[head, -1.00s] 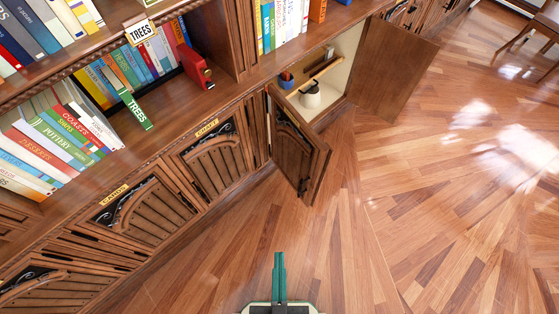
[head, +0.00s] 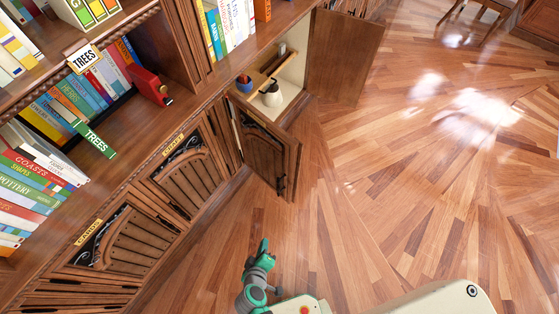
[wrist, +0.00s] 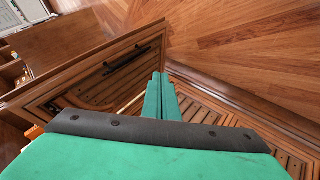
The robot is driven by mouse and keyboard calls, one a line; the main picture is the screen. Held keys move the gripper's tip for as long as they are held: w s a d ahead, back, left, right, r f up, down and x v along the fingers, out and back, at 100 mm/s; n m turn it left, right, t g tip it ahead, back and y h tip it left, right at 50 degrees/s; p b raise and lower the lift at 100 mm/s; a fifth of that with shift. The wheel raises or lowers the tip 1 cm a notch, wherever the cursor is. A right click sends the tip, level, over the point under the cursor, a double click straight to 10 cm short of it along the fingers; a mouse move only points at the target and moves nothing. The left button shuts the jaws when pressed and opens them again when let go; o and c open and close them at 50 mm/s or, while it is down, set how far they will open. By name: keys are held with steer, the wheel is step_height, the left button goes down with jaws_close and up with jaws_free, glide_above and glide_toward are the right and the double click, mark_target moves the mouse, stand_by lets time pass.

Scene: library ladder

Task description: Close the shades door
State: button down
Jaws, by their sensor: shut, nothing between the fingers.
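No label reading "shades" is legible. An open cabinet with a pale interior (head: 292,75) has two doors standing out from it. Its left door (head: 265,150) is carved dark wood with a slatted panel and a dark handle near the free edge. Its right door (head: 342,55) is a plain brown panel, swung wide. My green gripper (head: 264,245) is shut and empty, over the floor on the near side of the left door. In the wrist view, its fingertips (wrist: 160,80) point toward slatted woodwork beside a black handle (wrist: 127,60). I cannot tell whether they touch it.
A kettle-like pot (head: 271,95) and a blue cup (head: 244,84) stand inside the cabinet. Closed carved doors (head: 190,175) line the case to the left, below book-filled shelves. The wooden floor (head: 400,190) at right is clear.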

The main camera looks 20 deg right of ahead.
steer(key=w+d+h, duration=0.2)
steer(key=w+h, duration=0.1)
steer(key=w, duration=0.3)
steer(key=h, duration=0.9)
glide_toward(286, 155)
steer(key=shift+m, duration=0.4)
steer(key=x, duration=0.5)
steer(key=shift+d, duration=0.1)
steer(key=shift+w+d, duration=0.3)
steer(key=shift+d, duration=0.3)
